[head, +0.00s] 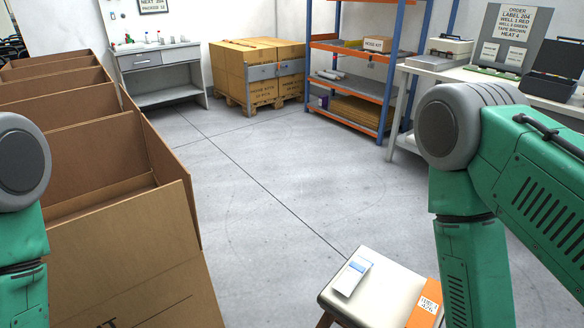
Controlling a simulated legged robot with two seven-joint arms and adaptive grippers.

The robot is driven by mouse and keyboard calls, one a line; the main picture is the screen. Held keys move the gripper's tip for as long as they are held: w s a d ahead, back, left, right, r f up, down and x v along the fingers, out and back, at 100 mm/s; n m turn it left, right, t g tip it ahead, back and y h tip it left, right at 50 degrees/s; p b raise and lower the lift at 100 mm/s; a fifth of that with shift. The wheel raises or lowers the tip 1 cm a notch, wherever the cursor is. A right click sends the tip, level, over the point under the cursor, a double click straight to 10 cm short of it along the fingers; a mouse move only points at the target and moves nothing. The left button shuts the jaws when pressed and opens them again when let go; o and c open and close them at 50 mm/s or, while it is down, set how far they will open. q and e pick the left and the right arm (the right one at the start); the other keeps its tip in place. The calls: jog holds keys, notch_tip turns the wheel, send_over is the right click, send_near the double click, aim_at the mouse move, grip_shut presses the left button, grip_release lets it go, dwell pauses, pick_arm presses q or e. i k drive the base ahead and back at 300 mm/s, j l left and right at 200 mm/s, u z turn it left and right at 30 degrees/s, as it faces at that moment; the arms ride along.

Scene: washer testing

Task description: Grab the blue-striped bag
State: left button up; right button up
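A small white bag with a blue stripe (351,277) lies flat on a pale stool (350,309) at the bottom of the head view. It sits near the stool's back left part, with nothing covering it. My two green arms show at the left and right edges. Neither gripper is in view, so I cannot tell where they are relative to the bag.
An orange box with a white label (427,303) is on or beside the stool's right side, close to my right arm. Large open cardboard boxes (120,250) fill the left. A shelf rack (355,85) and a white bench (450,75) stand behind. The grey floor (270,180) between is clear.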

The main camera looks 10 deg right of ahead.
aim_at(348, 282)
jog(key=l+z, duration=0.45)
jog(key=i+l+z, duration=0.1)
jog(key=z, duration=0.3)
jog(key=i+l+z, duration=0.15)
jog(key=l+z, duration=0.3)
jog(key=j, duration=0.05)
